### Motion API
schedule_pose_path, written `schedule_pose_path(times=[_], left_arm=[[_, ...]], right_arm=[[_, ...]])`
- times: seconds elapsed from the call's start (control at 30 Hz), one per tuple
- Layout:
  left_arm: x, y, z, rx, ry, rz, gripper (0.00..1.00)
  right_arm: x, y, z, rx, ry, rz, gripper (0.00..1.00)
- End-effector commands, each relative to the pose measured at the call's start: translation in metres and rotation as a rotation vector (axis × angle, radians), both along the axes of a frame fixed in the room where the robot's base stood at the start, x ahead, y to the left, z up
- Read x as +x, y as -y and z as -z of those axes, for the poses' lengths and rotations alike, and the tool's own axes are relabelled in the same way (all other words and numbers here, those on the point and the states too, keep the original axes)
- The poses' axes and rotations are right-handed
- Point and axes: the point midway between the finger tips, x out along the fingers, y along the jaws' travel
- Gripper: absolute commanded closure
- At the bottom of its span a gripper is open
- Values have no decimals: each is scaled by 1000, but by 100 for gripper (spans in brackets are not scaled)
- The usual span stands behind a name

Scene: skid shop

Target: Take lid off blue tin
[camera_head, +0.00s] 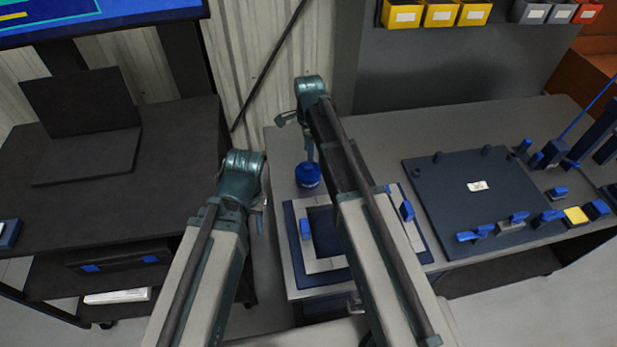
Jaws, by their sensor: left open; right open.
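A small blue tin (308,175) stands upright on the grey workbench, just behind a square blue-and-grey fixture. Its lid cannot be told apart from its body at this size. My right gripper (296,131) is open and lies behind the tin, a little above it in the picture. Its fingers are partly hidden by my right arm. My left gripper (263,204) is open, left of the tin and apart from it, near the bench's left edge. It is mostly hidden behind its own wrist.
The square fixture (291,237) sits in front of the tin, partly under my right arm. A dark plate (450,205) with blue clamps lies to the right. A dark table (180,165) with a laptop (80,105) is at left. Coloured bins (440,14) hang at the back.

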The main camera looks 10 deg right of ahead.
Motion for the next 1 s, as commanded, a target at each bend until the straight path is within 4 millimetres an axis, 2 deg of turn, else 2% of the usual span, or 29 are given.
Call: schedule_pose_path(times=[0.03, 0.43, 0.8, 1.0], left_arm=[[0, 0, 12, 0, 0, 0, 50], [0, 0, 21, 0, 0, 0, 50], [0, 0, 63, 0, 0, 0, 50], [0, 0, 68, 0, 0, 0, 50]], right_arm=[[0, 0, 12, 0, 0, 0, 48], [0, 0, 21, 0, 0, 0, 48], [-1, -1, 63, 0, 0, 0, 48], [-1, -1, 68, 0, 0, 0, 48]])
